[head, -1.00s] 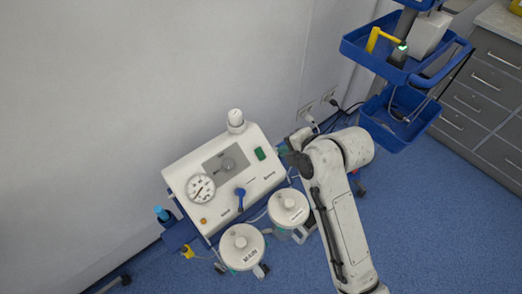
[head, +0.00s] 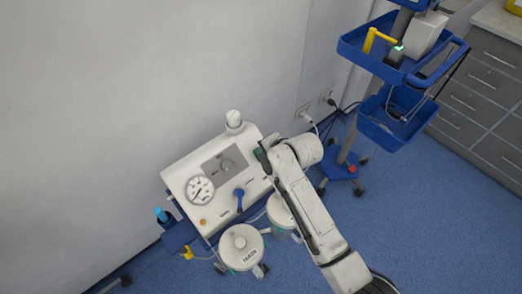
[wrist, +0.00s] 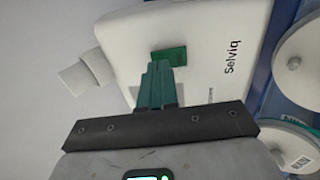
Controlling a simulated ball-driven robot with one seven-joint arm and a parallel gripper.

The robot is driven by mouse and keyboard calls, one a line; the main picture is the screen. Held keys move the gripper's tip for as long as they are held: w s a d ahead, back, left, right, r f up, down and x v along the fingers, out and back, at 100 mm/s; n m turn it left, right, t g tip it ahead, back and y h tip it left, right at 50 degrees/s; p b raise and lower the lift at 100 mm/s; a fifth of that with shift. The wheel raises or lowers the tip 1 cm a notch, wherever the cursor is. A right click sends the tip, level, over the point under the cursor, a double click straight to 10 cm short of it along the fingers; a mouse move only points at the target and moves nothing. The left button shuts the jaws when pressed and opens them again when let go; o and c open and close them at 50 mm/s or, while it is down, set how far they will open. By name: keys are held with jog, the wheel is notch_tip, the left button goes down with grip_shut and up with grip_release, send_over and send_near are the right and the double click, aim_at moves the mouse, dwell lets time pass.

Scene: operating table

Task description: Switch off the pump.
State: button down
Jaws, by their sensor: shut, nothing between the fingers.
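The pump is a white box (head: 190,168) with a round gauge (head: 199,189), a grey panel with a knob (head: 227,164) and a blue lever (head: 239,196). Its green switch (wrist: 174,54) shows in the wrist view on the white face beside the "Selviq" lettering. My gripper (wrist: 159,68) is shut and empty, its green fingertips just below the switch in that picture and slightly overlapping it. I cannot tell whether they touch it. In the head view my gripper (head: 262,159) is at the box's right end and hides the switch there.
Two lidded jars, one marked MAIN (head: 241,246), stand in front of the pump; my arm partly covers the other (head: 280,211). A blue trolley (head: 385,125) stands to the right, by grey drawers (head: 485,85). The wall is close behind the pump.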

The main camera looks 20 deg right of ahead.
jog(key=shift+w+a+f, duration=0.15)
jog(key=shift+w+f, duration=0.2)
jog(key=shift+f, duration=0.05)
jog(key=shift+w+f+b, duration=0.2)
jog(key=shift+b, duration=0.1)
jog(key=shift+s+r, duration=0.1)
jog(key=shift+r, duration=0.05)
jog(key=shift+s, duration=0.1)
jog(key=shift+s+d+f+p, duration=0.2)
jog(key=shift+s+f+p, duration=0.2)
jog(key=shift+s, duration=0.2)
jog(key=shift+r, duration=0.1)
